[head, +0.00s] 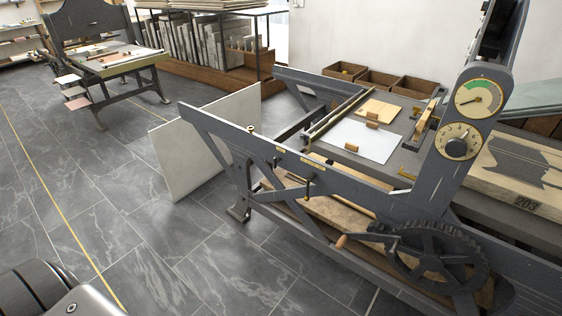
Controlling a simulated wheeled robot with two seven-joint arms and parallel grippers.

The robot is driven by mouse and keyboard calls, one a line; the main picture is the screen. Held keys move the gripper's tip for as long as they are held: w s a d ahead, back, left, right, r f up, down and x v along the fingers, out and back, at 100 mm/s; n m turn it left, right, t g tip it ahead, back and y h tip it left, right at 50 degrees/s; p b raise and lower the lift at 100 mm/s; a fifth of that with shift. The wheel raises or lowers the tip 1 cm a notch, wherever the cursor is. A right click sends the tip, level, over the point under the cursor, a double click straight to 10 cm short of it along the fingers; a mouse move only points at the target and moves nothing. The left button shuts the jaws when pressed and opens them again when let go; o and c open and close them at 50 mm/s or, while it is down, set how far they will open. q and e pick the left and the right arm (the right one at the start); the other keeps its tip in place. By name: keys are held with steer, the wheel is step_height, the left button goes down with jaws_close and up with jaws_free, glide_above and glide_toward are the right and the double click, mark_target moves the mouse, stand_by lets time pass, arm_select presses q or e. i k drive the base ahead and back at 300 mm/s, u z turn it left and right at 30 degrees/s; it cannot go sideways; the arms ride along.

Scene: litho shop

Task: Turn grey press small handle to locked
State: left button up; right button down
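The grey press (340,187) fills the right half of the head view, with a long side rail, a geared wheel (435,262) and a tall upright. A crank with a small wooden grip (341,241) reaches left from the geared wheel. A short dark lever (308,180) hangs at the side rail near its middle, and a small brass-topped knob (250,129) stands at the rail's left part. I cannot tell which of these is the small handle, or whether it is locked. Neither of my grippers is in view.
The upright carries a green-marked gauge (478,98) and a dial (457,141). A pale board (205,145) leans at the press's left end. A stone marked 203 (520,175) lies at the right. Another press (105,50) stands far left. The tiled floor (110,200) at left is clear.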

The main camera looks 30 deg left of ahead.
mark_target(276, 160)
steer(key=z, duration=0.3)
steer(key=i, duration=1.2)
steer(key=u, duration=0.5)
